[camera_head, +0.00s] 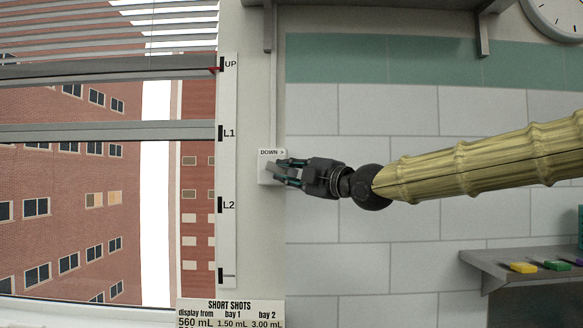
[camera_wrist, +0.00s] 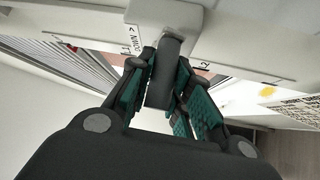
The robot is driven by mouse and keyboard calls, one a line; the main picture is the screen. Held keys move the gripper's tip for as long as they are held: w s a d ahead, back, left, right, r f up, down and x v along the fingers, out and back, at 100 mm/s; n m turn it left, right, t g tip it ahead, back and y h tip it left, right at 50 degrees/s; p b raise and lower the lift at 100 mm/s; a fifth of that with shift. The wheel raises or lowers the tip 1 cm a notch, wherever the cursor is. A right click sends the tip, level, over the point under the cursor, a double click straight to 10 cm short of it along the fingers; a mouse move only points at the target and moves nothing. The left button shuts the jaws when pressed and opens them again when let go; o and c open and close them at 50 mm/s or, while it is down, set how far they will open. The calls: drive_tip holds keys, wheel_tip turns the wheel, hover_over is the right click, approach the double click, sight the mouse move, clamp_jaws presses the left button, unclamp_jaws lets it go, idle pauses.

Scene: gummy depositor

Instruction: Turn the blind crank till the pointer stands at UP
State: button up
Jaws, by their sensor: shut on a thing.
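The crank box (camera_head: 265,180) is white, is mounted on the wall and is labelled "DOWN >". My gripper (camera_head: 287,171) reaches it from the right and hides part of it. In the wrist view my gripper (camera_wrist: 166,88) is shut on the grey crank handle (camera_wrist: 163,70), with a finger pad on each side. The red pointer (camera_head: 213,70) sits at the right end of the blind's grey bottom rail (camera_head: 110,70). It stands close to the UP mark (camera_head: 222,64) on the white scale strip (camera_head: 227,170), slightly below it.
The window (camera_head: 100,200) and a grey crossbar (camera_head: 110,132) lie left of the strip. A "SHORT SHOTS" sign (camera_head: 230,306) is below. A wall shelf (camera_head: 495,266) with coloured pieces is at lower right. A shelf bracket (camera_head: 483,35) hangs above; the tiled wall around my arm is clear.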

drive_tip(key=shift+d+r+p, duration=0.2)
drive_tip(key=shift+r+p, duration=0.1)
drive_tip(key=shift+r, duration=0.45)
drive_tip(key=o, duration=1.2)
drive_tip(key=shift+s+d, duration=0.2)
drive_tip(key=shift+d, duration=0.05)
drive_tip(key=shift+o, duration=0.6)
drive_tip(key=shift+w+a+f, duration=0.1)
drive_tip(key=shift+w, duration=0.05)
